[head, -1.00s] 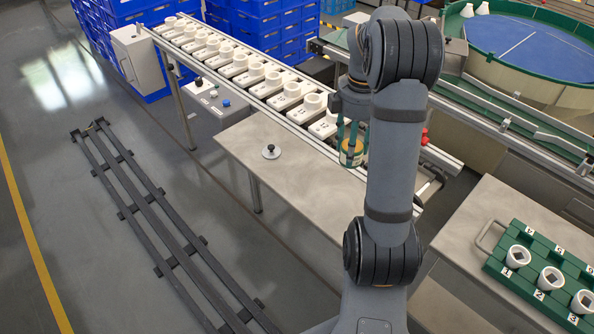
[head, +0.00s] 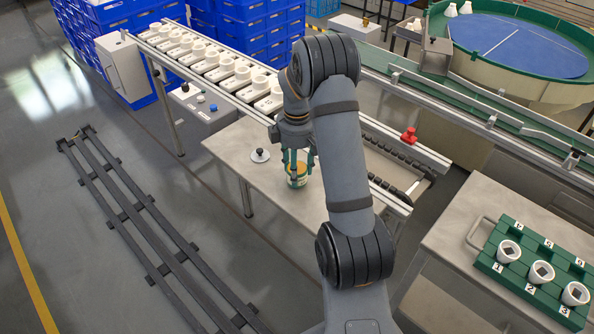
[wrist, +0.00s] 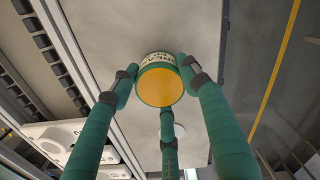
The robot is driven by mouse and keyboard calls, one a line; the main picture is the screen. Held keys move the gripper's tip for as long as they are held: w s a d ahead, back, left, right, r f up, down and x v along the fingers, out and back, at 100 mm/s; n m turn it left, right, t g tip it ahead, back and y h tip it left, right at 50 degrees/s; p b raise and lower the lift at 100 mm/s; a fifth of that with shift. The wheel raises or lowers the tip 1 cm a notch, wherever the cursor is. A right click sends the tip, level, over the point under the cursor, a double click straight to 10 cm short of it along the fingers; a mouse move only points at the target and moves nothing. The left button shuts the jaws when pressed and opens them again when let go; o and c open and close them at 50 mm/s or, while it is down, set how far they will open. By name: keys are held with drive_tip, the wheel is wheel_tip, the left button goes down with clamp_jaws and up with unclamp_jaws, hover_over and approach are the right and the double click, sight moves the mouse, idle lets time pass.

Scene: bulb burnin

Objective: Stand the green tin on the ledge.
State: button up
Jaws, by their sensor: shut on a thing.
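The green tin (head: 297,180) has an orange lid and a pale printed label band. My gripper (head: 296,162) has green fingers closed around the tin, with its lid facing the wrist camera. In the wrist view, the orange lid (wrist: 160,86) sits between the fingertips of my gripper (wrist: 158,80). The tin appears upright, over the grey metal ledge (head: 228,150) in front of the conveyor. I cannot tell whether its base touches the ledge.
A black-knobbed disc (head: 260,155) stands on the ledge just left of the tin. The conveyor (head: 225,75) behind carries several white sockets. A red knob (head: 409,135) is at the right. A green rack (head: 533,268) with white cups sits on the right table.

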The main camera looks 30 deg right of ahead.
drive_tip(key=shift+f, duration=0.2)
drive_tip(key=shift+f, duration=0.2)
drive_tip(key=o, duration=1.3)
wheel_tip(320, 180, up, 12)
drive_tip(key=shift+r+p, duration=0.2)
drive_tip(key=shift+p, duration=0.55)
drive_tip(key=shift+f, duration=0.1)
